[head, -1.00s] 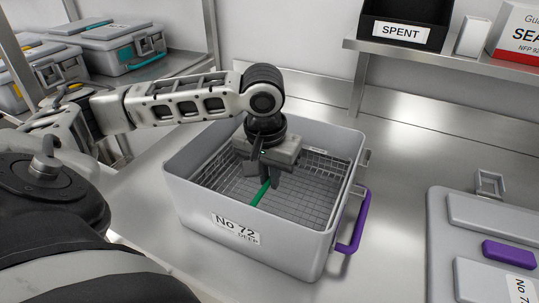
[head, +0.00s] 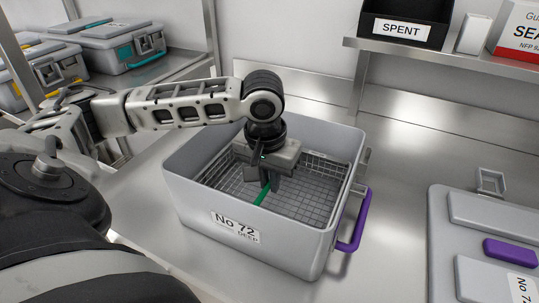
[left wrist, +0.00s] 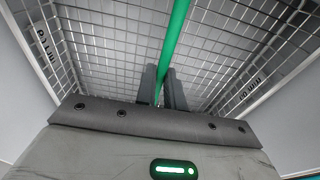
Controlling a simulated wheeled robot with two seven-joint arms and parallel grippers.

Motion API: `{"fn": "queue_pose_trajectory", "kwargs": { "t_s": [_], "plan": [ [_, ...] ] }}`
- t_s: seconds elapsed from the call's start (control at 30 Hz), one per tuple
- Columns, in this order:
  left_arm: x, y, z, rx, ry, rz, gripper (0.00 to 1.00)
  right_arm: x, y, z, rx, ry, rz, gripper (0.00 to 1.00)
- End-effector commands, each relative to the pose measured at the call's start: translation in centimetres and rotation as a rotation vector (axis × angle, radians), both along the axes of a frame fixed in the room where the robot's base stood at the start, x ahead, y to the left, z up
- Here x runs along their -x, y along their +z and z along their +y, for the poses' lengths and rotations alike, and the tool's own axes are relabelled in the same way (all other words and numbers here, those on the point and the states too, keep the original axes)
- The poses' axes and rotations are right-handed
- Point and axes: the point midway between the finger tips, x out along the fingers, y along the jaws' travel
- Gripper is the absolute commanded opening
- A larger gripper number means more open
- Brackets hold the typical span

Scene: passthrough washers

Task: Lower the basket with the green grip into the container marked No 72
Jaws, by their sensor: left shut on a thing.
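The grey container marked No 72 (head: 197,216) stands open on the steel bench in the middle of the head view. The wire basket (head: 300,207) is inside its walls, below the rim; whether it touches the container floor I cannot tell. Its green grip (head: 263,194) runs across the basket and also shows in the left wrist view (left wrist: 177,35). My left gripper (head: 262,186) reaches down into the container and is shut on the green grip, with its fingers (left wrist: 162,88) on either side of it. My right gripper is not in view.
A grey lid (head: 476,240) with a purple tab lies on the bench at right. A purple handle (head: 355,220) sticks out from the container's right side. A shelf above holds a black SPENT bin (head: 403,28). Closed cases (head: 120,45) stand at back left.

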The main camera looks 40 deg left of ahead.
Motion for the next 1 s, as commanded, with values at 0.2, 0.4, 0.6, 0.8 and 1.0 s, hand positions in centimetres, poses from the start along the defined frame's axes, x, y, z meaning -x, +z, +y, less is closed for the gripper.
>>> {"fn": "queue_pose_trajectory", "kwargs": {
  "t_s": [0.2, 0.4, 0.6, 0.8, 1.0],
  "plan": [
    [-0.03, -0.69, 0.01, -0.001, 0.0, -0.002, 0.0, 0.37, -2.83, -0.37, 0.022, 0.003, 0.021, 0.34],
    [-0.05, -0.78, 0.0, -0.001, 0.0, -0.002, 0.0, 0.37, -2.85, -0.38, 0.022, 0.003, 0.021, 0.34],
    [-0.03, -0.77, 0.0, -0.001, 0.0, -0.002, 0.0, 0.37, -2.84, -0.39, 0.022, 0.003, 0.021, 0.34],
    [-0.03, -0.76, 0.0, 0.0, 0.0, -0.002, 0.24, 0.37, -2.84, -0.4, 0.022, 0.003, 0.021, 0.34],
    [-0.02, -0.78, 0.0, 0.0, 0.0, -0.001, 0.36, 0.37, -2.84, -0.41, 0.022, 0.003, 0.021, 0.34]
  ]
}}
